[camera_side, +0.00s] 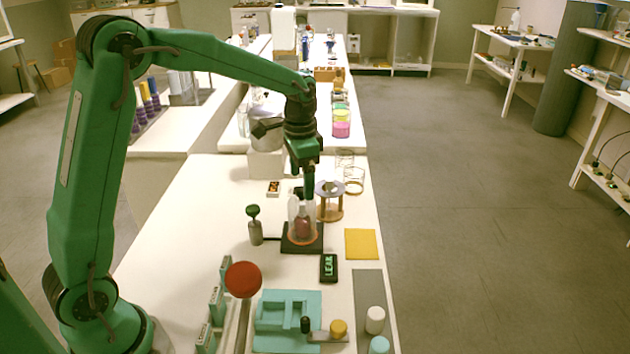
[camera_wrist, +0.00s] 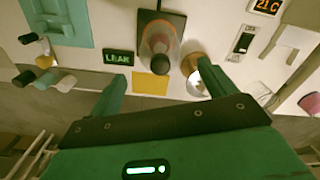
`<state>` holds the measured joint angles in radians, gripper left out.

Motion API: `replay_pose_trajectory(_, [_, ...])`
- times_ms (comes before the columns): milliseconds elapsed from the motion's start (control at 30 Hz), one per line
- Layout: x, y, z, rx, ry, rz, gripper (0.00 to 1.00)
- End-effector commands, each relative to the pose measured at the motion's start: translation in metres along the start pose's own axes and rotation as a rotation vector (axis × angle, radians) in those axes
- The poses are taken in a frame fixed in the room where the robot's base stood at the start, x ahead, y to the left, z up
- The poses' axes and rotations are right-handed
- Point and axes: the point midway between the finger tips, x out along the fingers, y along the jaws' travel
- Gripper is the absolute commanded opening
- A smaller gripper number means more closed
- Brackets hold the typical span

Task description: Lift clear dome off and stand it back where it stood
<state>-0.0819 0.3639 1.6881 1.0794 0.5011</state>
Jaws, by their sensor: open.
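The clear dome (camera_side: 294,207) stands upright on a black base (camera_side: 287,245) and covers a dark red bottle (camera_side: 303,224). An orange ring shows round its foot. In the wrist view the dome (camera_wrist: 158,38) is ahead of my fingers, roughly midway between them across the picture. My gripper (camera_side: 309,194) points down at the dome's upper part in the side view and overlaps it there; I cannot tell whether they touch. In the wrist view my gripper (camera_wrist: 161,80) is open, its two fingers wide apart, with nothing between the tips.
A wooden stand with a round top (camera_side: 330,188) is close behind and right of the dome. A green-knobbed metal piece (camera_side: 255,228) stands to its left. A LEAK display (camera_side: 329,268) and yellow pad (camera_side: 361,244) lie in front and right. White table is clear at left.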

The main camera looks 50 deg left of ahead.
Motion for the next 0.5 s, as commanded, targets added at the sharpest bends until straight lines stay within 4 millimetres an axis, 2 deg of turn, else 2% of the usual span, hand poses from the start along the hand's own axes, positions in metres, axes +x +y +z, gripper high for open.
replay_pose_trajectory(333, [0.008,-0.003,-0.004,0.010,-0.010,0.006,0.83])
replay_pose_trajectory(500, [0.021,-0.003,-0.003,0.010,-0.012,0.007,0.83])
